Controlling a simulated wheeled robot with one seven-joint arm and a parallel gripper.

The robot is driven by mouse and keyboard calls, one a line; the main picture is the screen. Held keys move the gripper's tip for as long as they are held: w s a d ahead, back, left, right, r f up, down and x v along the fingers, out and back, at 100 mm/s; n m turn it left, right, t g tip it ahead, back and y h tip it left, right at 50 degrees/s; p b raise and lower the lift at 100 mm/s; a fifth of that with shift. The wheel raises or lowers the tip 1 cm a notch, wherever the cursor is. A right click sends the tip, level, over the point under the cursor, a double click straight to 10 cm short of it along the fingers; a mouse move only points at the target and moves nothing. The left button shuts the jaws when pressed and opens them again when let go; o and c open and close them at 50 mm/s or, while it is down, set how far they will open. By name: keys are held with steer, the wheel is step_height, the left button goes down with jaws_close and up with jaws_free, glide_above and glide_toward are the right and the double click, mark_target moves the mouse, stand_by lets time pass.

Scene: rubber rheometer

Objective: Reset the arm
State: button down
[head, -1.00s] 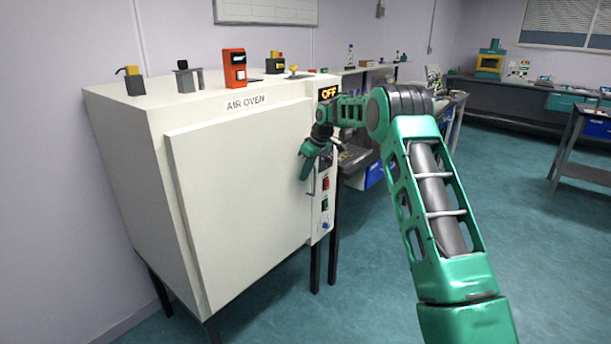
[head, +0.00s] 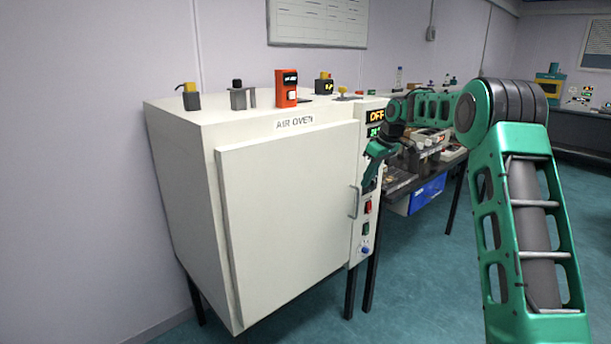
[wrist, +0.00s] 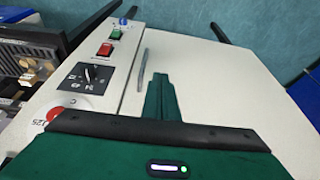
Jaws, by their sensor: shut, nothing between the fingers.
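My arm, green with grey joints, reaches out from the lower right of the head view, with its far end bent down in front of the air oven. My gripper (head: 369,180) is shut and empty, pointing down beside the oven's control panel. In the wrist view my gripper (wrist: 160,80) shows as a narrow green pair of fingers over the white oven front. The door handle (wrist: 142,69) lies just left of the fingertips there, and I cannot tell whether they touch it.
The white air oven (head: 290,215) stands on dark legs at the left with its door shut; its display (head: 377,116) reads OFF. Several small devices, including an orange one (head: 286,88), stand on top. A cluttered bench (head: 430,175) is behind my arm. Floor at lower middle is clear.

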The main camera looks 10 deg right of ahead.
steer(key=s+d+r+m+g+h, duration=0.1)
steer(key=s+d+r+m, duration=0.1)
steer(key=s, duration=0.8)
steer(key=s+d+r+m, duration=0.1)
steer(key=s+m, duration=0.2)
steer(key=s, duration=0.6)
steer(key=s+d+r+m+g+h, duration=0.1)
steer(key=s+d+r+m, duration=0.1)
steer(key=s, duration=0.8)
steer(key=s+a+f+m, duration=0.1)
steer(key=s+f+m, duration=0.2)
steer(key=s, duration=1.2)
steer(key=s+a+f+m+g, duration=0.1)
steer(key=s+f+m, duration=0.2)
steer(key=s, duration=1.2)
step_height(320, 180, down, 2)
steer(key=shift+f, duration=0.25)
steer(key=shift+w+f+g, duration=0.25)
steer(key=shift+w+g, duration=0.05)
steer(key=shift+w, duration=0.25)
